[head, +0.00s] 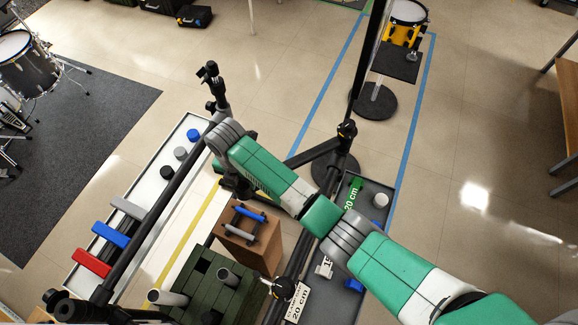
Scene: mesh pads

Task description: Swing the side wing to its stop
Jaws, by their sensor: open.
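A black tube rack stands in front of me. Its left tube (155,213) runs from a clamp at the lower left up to black fittings (211,88) at its far end; it looks like the side wing, but I cannot be sure. Another black tube (297,262) runs along the right to a clamp (347,131). My green and white arm reaches in from the lower right. My gripper (236,187) points down beside the left tube's far part, close to it. It is open; its fingertips are mostly hidden by my wrist, and I cannot tell whether it touches the tube.
Below the rack are a white tray (150,191) with colored blocks and discs, a brown box (248,236) with a blue-and-grey part, and a green crate (216,290) with grey tubes. A grey tray (372,196) lies right. Round stand bases stand behind; open floor lies far right.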

